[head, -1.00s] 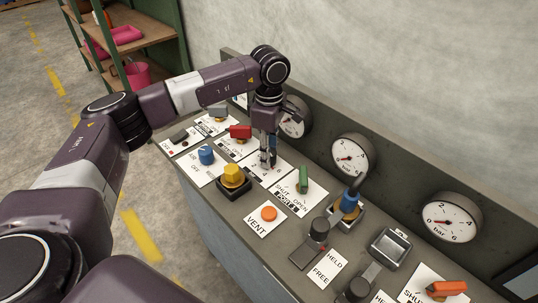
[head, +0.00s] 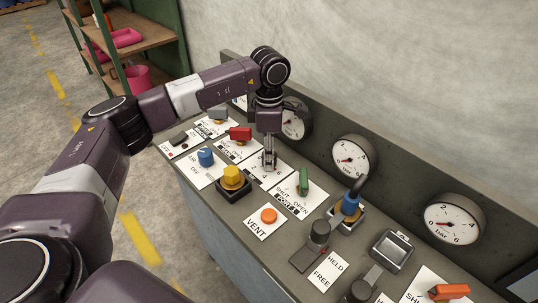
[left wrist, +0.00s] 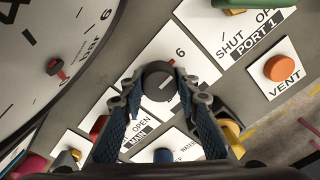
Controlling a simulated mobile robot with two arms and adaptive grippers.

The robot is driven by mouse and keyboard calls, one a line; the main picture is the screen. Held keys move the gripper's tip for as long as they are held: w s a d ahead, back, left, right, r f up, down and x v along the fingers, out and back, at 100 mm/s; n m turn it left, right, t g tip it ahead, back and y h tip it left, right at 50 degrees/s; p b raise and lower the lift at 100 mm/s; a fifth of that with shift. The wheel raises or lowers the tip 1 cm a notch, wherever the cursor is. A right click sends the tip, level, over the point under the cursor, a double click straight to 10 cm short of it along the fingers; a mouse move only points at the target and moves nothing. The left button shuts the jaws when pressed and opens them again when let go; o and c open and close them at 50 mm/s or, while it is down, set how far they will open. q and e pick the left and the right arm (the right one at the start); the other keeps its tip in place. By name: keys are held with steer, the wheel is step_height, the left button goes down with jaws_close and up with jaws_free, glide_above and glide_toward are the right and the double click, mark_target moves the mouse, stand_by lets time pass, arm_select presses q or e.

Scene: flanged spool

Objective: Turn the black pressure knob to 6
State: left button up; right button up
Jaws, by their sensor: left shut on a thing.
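The black pressure knob (left wrist: 157,77) is round and dark, on a white scale plate (left wrist: 178,44) that shows a 6 in the left wrist view. In the left wrist view the blue-padded fingers of my left gripper (left wrist: 160,83) are shut on the knob, one on each side. My right gripper is out of view.
A yellow knob (head: 231,175), a blue knob (head: 205,156), a red handle (head: 240,134) and a green handle (head: 304,181) stand close around. An orange VENT button (head: 268,215) is in front. Gauges (head: 350,156) line the back panel; one gauge (left wrist: 56,68) fills the wrist view's left.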

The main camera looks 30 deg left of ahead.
arm_select(q)
steer(key=shift+w+r, duration=0.1)
steer(key=shift+r, duration=0.05)
steer(key=o, duration=1.2)
steer(key=shift+c, duration=0.2)
step_height(320, 180, up, 12)
